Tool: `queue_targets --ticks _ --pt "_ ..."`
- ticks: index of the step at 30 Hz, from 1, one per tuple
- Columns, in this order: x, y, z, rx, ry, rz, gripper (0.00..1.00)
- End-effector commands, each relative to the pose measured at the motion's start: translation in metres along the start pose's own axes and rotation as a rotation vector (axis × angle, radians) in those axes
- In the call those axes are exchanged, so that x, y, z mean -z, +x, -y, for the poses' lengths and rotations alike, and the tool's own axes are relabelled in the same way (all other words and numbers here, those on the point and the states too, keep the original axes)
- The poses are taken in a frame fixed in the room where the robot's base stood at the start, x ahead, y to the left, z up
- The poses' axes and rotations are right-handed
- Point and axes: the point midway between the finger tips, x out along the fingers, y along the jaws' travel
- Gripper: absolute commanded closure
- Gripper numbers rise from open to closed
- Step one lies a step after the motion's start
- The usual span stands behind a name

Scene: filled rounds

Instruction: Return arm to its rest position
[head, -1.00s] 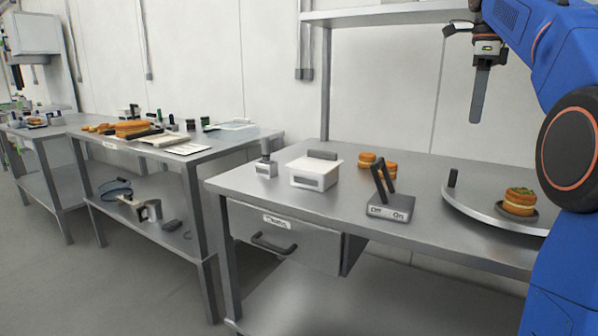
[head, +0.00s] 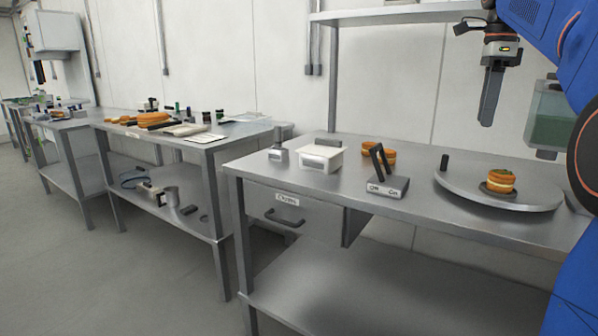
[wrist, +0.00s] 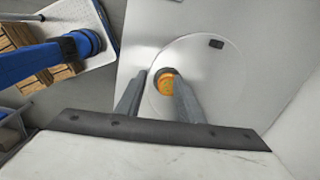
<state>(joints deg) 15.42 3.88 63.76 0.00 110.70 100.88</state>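My gripper (head: 487,122) hangs pointing down in the head view, above the level of the near table and apart from everything on it. In the wrist view its two fingers (wrist: 160,92) stand apart with nothing held between them. A filled round (head: 501,181) with a green-flecked top sits on a small dark plate on the grey turntable (head: 540,204). In the wrist view the round (wrist: 166,82) shows far below, between the fingers, on the pale turntable disc (wrist: 215,75). My blue arm fills the right edge of the head view.
The near steel table (head: 330,190) also holds an Off/On lever switch (head: 388,187), a white box (head: 320,157), a small stamp-like tool (head: 278,153) and more rounds (head: 378,154). A greenish clear container (head: 552,118) is at right. Further tables stand left, with open floor (head: 70,270) before them.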

Motion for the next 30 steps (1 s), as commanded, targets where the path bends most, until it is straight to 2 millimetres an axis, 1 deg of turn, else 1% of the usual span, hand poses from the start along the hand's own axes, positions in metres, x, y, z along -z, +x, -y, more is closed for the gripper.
queue_targets --ticks 8,11,14,20,23,26,30 --pt "-0.008 0.018 -0.029 0.034 -0.188 0.005 0.66" --pt "-0.011 0.029 -0.045 0.053 -0.29 0.006 0.66" --pt "-0.015 0.046 -0.067 0.08 -0.426 0.004 0.66" --pt "-0.02 0.091 -0.117 0.142 -0.734 -0.008 0.66" --pt "-0.021 0.118 -0.142 0.171 -0.885 -0.02 0.66" --pt "-0.021 0.146 -0.168 0.204 -1.037 -0.035 0.66" --pt "-0.019 0.189 -0.204 0.247 -1.249 -0.063 0.66"
